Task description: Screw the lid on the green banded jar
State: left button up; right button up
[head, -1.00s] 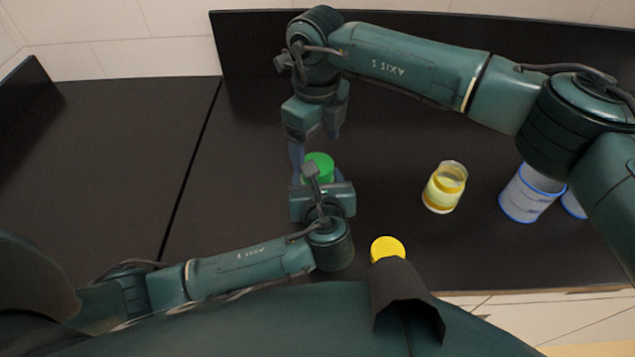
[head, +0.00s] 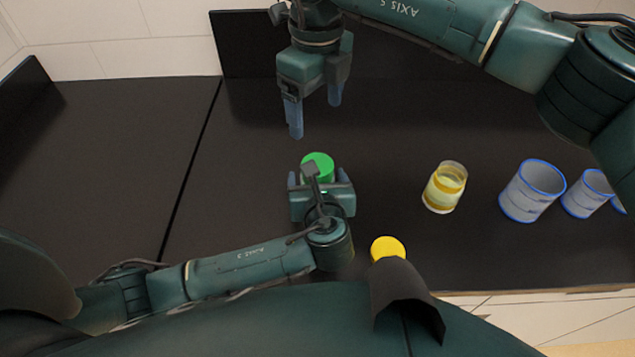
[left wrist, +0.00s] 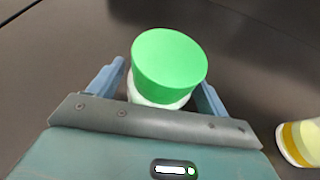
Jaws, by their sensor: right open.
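The green lid (head: 318,163) sits on top of the green banded jar (left wrist: 158,97), whose pale body shows just under it in the left wrist view. The jar's band is hidden. The lid looks level there, but I cannot tell how tight it is. My left gripper (head: 318,177) has a finger on each side of the jar body, close against it, and appears shut on it. My right gripper (head: 315,120) is open and empty, above and behind the lid, apart from it.
A yellow-banded jar (head: 444,188) without a lid stands to the right, with several blue-rimmed containers (head: 531,192) beyond it. A yellow lid (head: 388,247) lies near the front edge. The black counter (head: 120,150) is clear on the left.

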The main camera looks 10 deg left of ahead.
pick_arm(q)
jog(key=shift+o, duration=0.8)
jog(key=shift+s+d, duration=0.1)
jog(key=shift+s, duration=0.1)
jog(key=v, duration=1.2)
jog(key=shift+s+r, duration=0.2)
jog(key=shift+s, duration=0.15)
